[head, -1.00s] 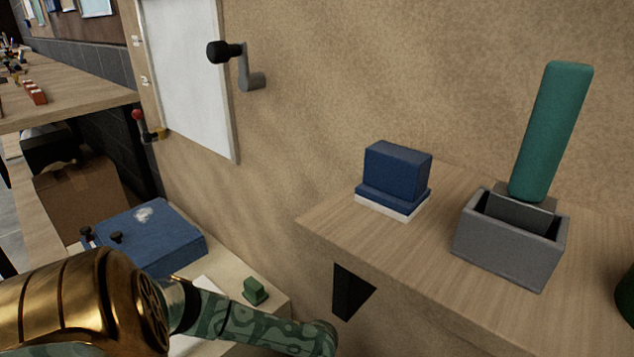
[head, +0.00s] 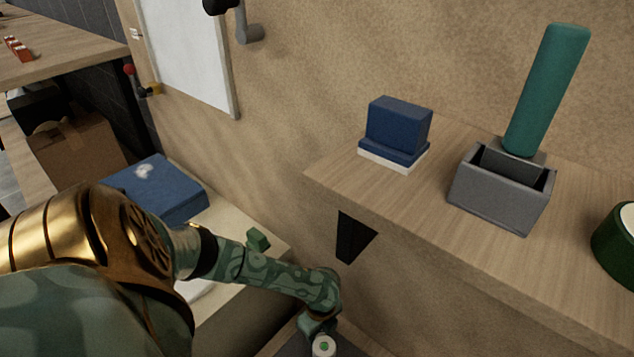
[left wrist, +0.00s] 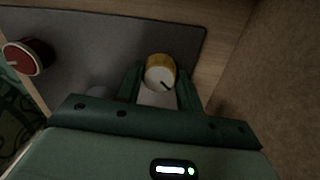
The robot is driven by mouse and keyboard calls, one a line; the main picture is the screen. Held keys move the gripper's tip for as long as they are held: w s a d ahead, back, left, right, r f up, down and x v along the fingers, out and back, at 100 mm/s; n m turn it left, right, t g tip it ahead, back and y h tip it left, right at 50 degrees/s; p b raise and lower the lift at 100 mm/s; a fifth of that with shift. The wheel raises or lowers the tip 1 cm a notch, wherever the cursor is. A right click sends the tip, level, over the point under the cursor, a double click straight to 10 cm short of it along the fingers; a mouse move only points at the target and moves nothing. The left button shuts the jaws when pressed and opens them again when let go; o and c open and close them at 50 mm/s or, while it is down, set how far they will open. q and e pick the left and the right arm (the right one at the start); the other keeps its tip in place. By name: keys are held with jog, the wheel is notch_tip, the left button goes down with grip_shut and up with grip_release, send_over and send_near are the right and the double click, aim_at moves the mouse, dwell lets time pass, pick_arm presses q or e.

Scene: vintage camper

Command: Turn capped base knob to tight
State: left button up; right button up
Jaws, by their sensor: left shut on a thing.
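A round knob with a yellow ridged side and a pale cap (left wrist: 160,72) stands on a dark grey panel (left wrist: 110,35) in the left wrist view. A dark pointer line on its cap runs toward the lower right. My left gripper (left wrist: 158,80) has one dark green finger on each side of this knob and is shut on it. In the head view my left arm reaches down to the bottom edge, and the knob and fingertips do not show there. No label for tight can be read. My right gripper is not in view.
A red knob with a pale line (left wrist: 27,57) sits at the left of the panel. A wooden shelf (head: 420,205) carries a blue box (head: 398,125) and a grey bin (head: 500,195). A black bracket (head: 352,238) is under the shelf. A tan wall stands right of the panel.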

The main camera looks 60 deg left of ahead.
pick_arm(q)
jog(key=m, duration=0.3)
jog(key=shift+m, duration=0.4)
jog(key=m, duration=0.3)
jog(key=shift+m, duration=0.3)
jog(key=shift+m+y, duration=0.3)
jog(key=shift+m, duration=1.3)
jog(key=shift+d+m, duration=0.1)
jog(key=shift+m, duration=0.8)
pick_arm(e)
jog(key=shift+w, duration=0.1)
